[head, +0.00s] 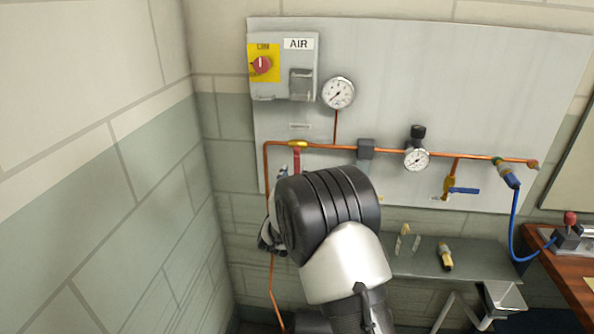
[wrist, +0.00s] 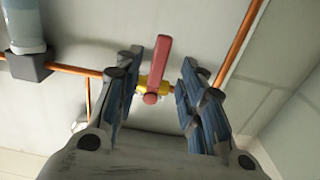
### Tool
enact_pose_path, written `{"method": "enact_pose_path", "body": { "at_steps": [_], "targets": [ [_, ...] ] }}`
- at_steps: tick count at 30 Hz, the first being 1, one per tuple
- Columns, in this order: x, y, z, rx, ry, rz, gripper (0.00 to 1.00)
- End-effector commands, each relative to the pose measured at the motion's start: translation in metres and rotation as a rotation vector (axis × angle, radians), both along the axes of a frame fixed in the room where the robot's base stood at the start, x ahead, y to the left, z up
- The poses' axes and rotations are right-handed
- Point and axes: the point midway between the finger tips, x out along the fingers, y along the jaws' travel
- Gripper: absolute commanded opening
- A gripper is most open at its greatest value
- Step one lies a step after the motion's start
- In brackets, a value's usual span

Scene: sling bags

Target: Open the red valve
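The red valve handle (head: 297,160) hangs down from a yellow valve body (head: 298,143) on the copper pipe, at right angles to the pipe's horizontal run. In the wrist view the red handle (wrist: 158,66) appears between the two fingers of my gripper (wrist: 161,68), with the yellow body (wrist: 150,84) below it in the picture. The fingers are apart, with a visible gap on either side of the handle. I cannot tell how deep the handle lies between them. In the head view my arm hides most of the gripper and the handle's lower end.
The pipe (head: 330,147) runs along a grey panel (head: 480,70) with a gauge (head: 338,92), a regulator gauge (head: 416,159) and a blue-handled valve (head: 462,190). A block wall (head: 130,150) stands close at left. A grey shelf (head: 480,258) and wooden bench (head: 580,285) are at right.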

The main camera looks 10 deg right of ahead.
Motion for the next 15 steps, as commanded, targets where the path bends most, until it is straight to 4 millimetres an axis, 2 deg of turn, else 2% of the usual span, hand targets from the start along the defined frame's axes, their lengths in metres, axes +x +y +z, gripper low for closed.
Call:
{"method": "enact_pose_path", "body": {
  "at_steps": [3, 6, 15],
  "targets": [
    [0.024, -0.009, -0.002, 0.002, -0.002, -0.002, 0.37],
    [0.038, -0.014, -0.001, 0.002, -0.002, -0.002, 0.37],
    [0.058, -0.019, 0.000, 0.001, 0.001, 0.000, 0.37]
  ]
}}
